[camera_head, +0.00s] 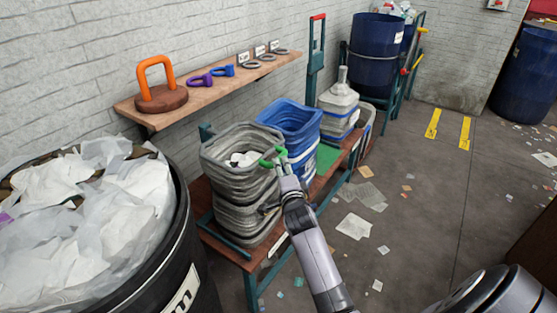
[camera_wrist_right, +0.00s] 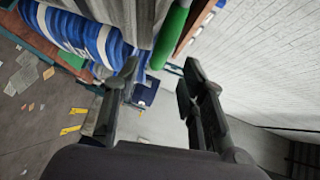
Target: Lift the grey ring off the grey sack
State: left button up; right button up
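The grey sack (camera_head: 241,185) stands on the low bench, its sides in stacked folds, with white scraps inside. I cannot clearly separate a grey ring from its grey top rim (camera_head: 222,150). A green handle-like part (camera_head: 267,163) shows at its right edge; a green bar (camera_wrist_right: 172,36) also shows in the right wrist view. My right gripper (camera_head: 281,160) is at this green part, beside the sack's top. In the wrist view its two black fingers (camera_wrist_right: 158,92) are apart with nothing between them; the green bar lies beyond the tips. My left gripper is not in view.
A blue sack (camera_head: 294,125) stands right behind the grey one. A wall shelf (camera_head: 215,87) holds an orange-handled weight (camera_head: 160,88), purple and blue pieces and grey rings (camera_head: 251,65). A black bin of white waste (camera_head: 181,240) is at left. The floor at right has scattered scraps.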

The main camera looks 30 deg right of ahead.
jog(key=x, duration=0.7)
jog(key=shift+c, duration=0.4)
grip_shut()
dwell(0.5)
